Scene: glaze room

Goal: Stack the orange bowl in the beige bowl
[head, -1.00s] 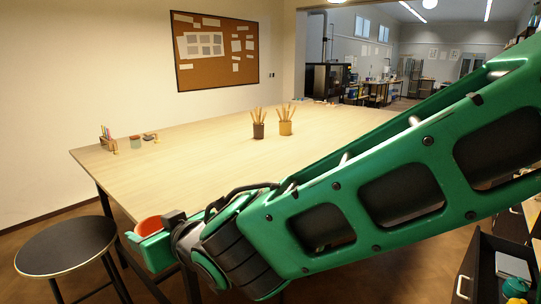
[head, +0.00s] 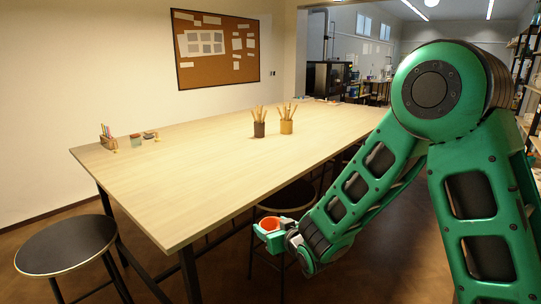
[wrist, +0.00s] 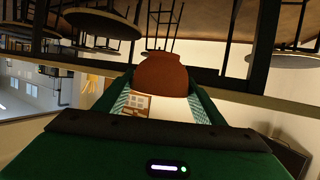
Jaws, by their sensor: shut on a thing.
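My gripper (head: 267,232) is shut on the orange bowl (head: 271,223), which is held off the floor beside the near long edge of the worktable. The bowl's orange inside shows between the green fingers in the head view. In the wrist view the orange bowl (wrist: 160,76) shows as a rounded reddish-brown shape between the two fingers of my gripper (wrist: 160,92). I cannot make out the beige bowl in any view.
The pale wooden table (head: 200,185) is mostly clear. Two pots of tools, a dark one (head: 259,130) and an ochre one (head: 286,127), stand towards its back. Small items (head: 136,140) sit at the far left. A black stool (head: 75,243) stands front left; another (head: 287,195) is behind the gripper.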

